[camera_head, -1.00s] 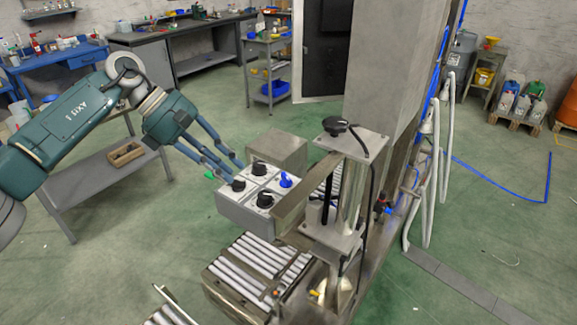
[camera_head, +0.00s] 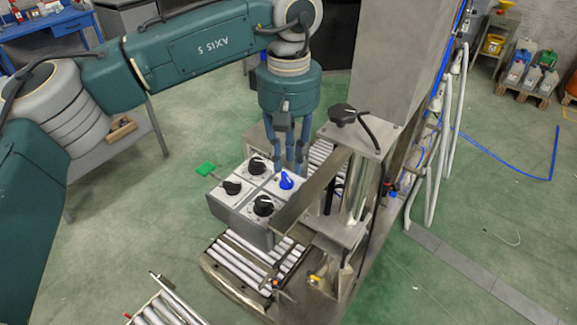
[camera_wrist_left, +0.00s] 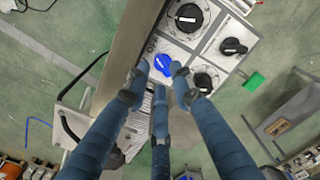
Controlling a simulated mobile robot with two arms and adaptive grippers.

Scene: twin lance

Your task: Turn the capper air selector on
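A grey control box (camera_head: 238,212) carries several knobs on its light top panel: black knobs and one blue knob (camera_head: 286,180). No label can be read to show which is the capper air selector. My left gripper (camera_head: 287,168) points down at the back right part of the box, with its fingers just behind the blue knob in the head view. In the left wrist view, its blue fingers (camera_wrist_left: 160,76) are apart and empty, with the tips close to the blue knob (camera_wrist_left: 163,65); contact cannot be told. My right gripper is not in view.
A metal beam (camera_head: 312,193) and a column with a black knob on top (camera_head: 342,115) stand close to the right of the box. A roller conveyor (camera_head: 248,262) runs below. A green tab (camera_head: 206,169) sticks out at the box's left.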

